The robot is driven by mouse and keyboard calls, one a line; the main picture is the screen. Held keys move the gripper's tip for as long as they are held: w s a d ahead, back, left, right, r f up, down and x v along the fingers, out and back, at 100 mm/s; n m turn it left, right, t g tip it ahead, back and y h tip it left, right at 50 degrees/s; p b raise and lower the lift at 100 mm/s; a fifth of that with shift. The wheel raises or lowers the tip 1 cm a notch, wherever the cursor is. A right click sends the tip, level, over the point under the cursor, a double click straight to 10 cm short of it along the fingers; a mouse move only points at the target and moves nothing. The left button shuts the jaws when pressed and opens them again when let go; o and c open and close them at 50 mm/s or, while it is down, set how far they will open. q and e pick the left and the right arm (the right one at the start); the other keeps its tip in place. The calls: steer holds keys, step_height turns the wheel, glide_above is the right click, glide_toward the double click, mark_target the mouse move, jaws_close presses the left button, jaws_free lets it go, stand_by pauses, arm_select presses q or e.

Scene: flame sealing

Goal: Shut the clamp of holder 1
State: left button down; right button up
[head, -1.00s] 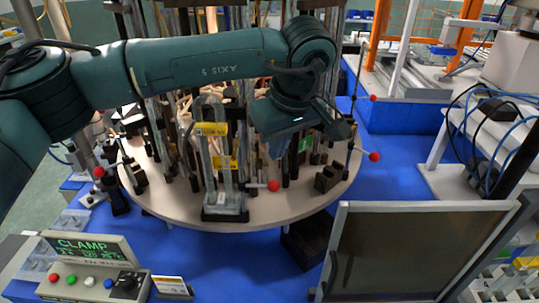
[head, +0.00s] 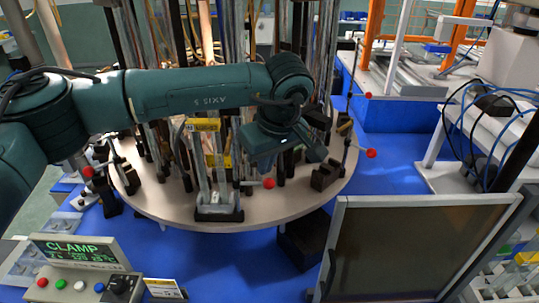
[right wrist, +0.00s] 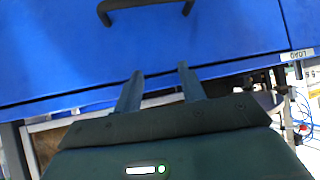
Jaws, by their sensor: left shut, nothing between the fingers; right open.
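A round grey turntable (head: 165,208) carries several upright holders. The front holder (head: 218,208) has clear upright columns, yellow labels and a lever ending in a red knob (head: 268,183). More red-knobbed levers stand at the turntable's right (head: 371,153) and left (head: 87,172). I cannot read which one is holder 1. My left gripper (head: 312,152) is shut and empty, above the turntable, right of the front holder and above its red knob; its fingertips are hard to make out. My right gripper (right wrist: 158,84) is open and empty in the right wrist view, before a blue surface.
A control box (head: 75,250) with a green "CLAMP" display and coloured buttons sits at the lower left. A dark framed panel (head: 420,250) stands at the lower right. A dark handle (right wrist: 145,5) shows on the blue surface.

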arm_select(q)
steer(key=x, duration=0.3)
steer(key=shift+r+b, duration=0.1)
steer(key=shift+b, duration=0.3)
arm_select(e)
steer(key=shift+a, duration=0.3)
steer(key=shift+d, duration=0.1)
arm_select(q)
steer(key=shift+s+m, duration=0.15)
steer(key=shift+m, duration=0.15)
arm_select(e)
steer(key=shift+s+f, duration=0.1)
steer(key=shift+f, duration=0.15)
